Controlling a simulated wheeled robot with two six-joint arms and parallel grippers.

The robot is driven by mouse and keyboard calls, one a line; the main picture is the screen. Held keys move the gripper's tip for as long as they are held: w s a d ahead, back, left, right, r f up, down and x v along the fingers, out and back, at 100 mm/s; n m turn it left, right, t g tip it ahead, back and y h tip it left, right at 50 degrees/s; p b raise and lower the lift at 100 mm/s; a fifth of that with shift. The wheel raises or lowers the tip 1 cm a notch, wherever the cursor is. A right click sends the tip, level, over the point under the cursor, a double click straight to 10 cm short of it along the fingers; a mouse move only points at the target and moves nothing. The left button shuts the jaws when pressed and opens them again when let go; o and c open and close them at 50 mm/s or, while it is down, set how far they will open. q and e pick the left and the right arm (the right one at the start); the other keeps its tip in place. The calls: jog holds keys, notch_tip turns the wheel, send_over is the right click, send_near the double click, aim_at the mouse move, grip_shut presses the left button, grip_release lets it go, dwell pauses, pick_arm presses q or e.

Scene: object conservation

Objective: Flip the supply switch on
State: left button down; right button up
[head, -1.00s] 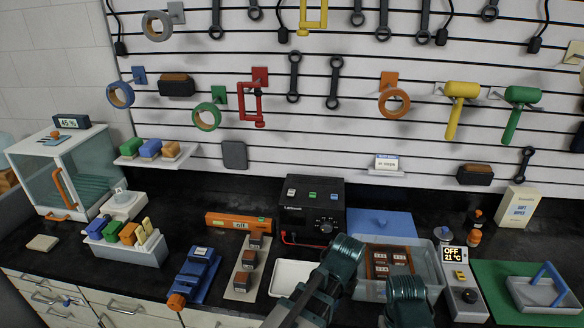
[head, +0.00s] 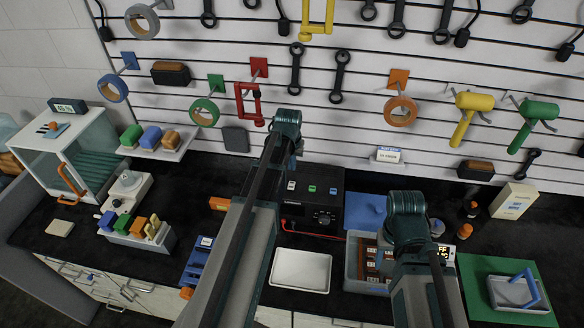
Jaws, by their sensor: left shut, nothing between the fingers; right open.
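The black supply unit (head: 325,212) stands against the back of the counter. Its face carries a white switch (head: 291,186), a green one (head: 312,189) and a blue one (head: 333,191), plus a dial at the lower right. I cannot tell which way any switch is set. My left arm reaches up across the unit's left side. Its gripper (head: 292,163) is shut and empty, just above the white switch, partly hidden by the arm; I cannot tell whether it touches. My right arm stands in front of the grey bin, its gripper hidden behind it.
A white tray (head: 300,285) lies in front of the unit. A grey bin (head: 352,268) is to its right and a blue mat (head: 364,212) beside it. An orange level (head: 219,203) lies to the left, partly behind my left arm. Tools hang on the wall above.

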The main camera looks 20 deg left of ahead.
aim_at(291, 187)
pick_arm(q)
jog(key=shift+w+a+r, duration=0.4)
jog(key=shift+a, duration=0.1)
pick_arm(e)
jog(key=shift+w+r, duration=0.2)
jog(key=shift+r, duration=0.15)
pick_arm(q)
jog(key=shift+f, duration=0.1)
jog(key=b+x, duration=0.8)
jog(key=s+b+x, duration=0.1)
jog(key=b+x, duration=0.3)
jog(key=x, duration=0.1)
jog(key=shift+d+f+b, duration=0.1)
jog(key=shift+b, duration=0.3)
jog(key=shift+s+f+b, duration=0.1)
jog(key=shift+f+b, duration=0.3)
pick_arm(e)
notch_tip(291, 187, down, 14)
jog(key=shift+r, duration=0.2)
